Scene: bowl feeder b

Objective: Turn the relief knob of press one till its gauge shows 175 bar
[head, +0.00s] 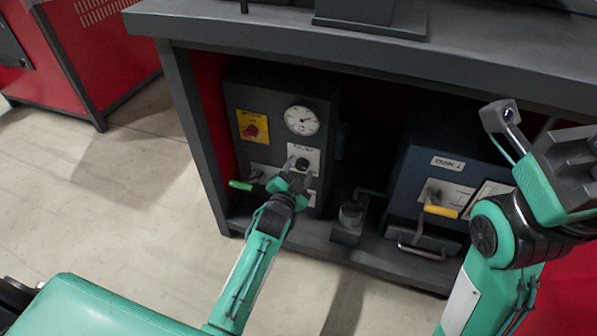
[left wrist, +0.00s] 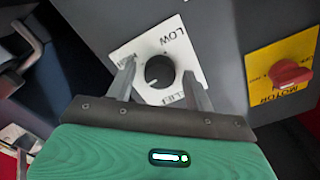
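The relief knob (head: 302,164) is a round black knob on a white plate on the dark press cabinet. In the left wrist view the knob (left wrist: 159,71) has a plate with "LOW" and partly hidden lettering around it. My left gripper (left wrist: 160,84) is open, with one finger on each side of the knob and gaps showing between. In the head view the left gripper (head: 294,175) is just below the knob. The round white gauge (head: 301,121) sits above; its figures are too small to read. My right gripper (head: 575,160) is at the right edge, its fingers unclear.
A yellow plate with a red motor switch (head: 252,127) is left of the gauge. A green-handled lever (head: 241,185) lies low beside my left gripper. A blue unit (head: 433,165) with a yellow-handled lever (head: 441,211) stands to the right.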

